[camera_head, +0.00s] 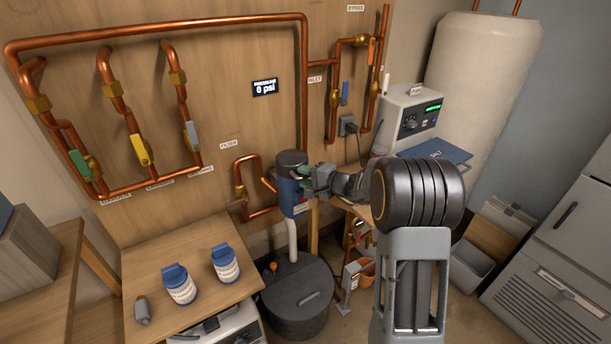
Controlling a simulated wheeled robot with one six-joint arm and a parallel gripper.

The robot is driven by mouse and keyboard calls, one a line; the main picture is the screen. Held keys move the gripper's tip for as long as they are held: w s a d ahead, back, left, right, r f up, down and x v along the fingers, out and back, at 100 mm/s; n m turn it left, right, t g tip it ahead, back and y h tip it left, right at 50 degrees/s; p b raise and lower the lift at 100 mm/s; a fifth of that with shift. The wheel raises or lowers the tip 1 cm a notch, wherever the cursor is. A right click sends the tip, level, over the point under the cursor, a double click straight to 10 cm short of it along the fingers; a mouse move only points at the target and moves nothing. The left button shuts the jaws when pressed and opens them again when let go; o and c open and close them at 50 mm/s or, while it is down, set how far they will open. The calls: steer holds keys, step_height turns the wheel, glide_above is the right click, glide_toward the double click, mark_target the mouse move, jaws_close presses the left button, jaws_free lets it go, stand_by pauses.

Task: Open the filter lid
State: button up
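The filter housing (287,196) is a blue upright cylinder on the copper pipe, below and right of a "FILTER" label on the wooden wall. Its dark grey round lid (290,158) sits on top. My gripper (306,177) reaches in from the right and is at the right side of the housing, just below the lid. A green part shows between the lid and my gripper. The fingers are small and partly hidden, so I cannot tell whether they are open or shut, or whether they touch the housing.
Copper pipes with colored valve handles (140,149) run along the wall. A pressure display (265,88) reads 0 psi. Below the filter stands a dark round lidded tank (297,302). Blue-capped white jars (180,287) stand on a wooden table at left. A white control box (411,112) is at right.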

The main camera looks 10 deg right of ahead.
steer(key=shift+w+a, duration=0.1)
steer(key=shift+c, duration=0.5)
steer(key=shift+f, duration=0.1)
jaws_close()
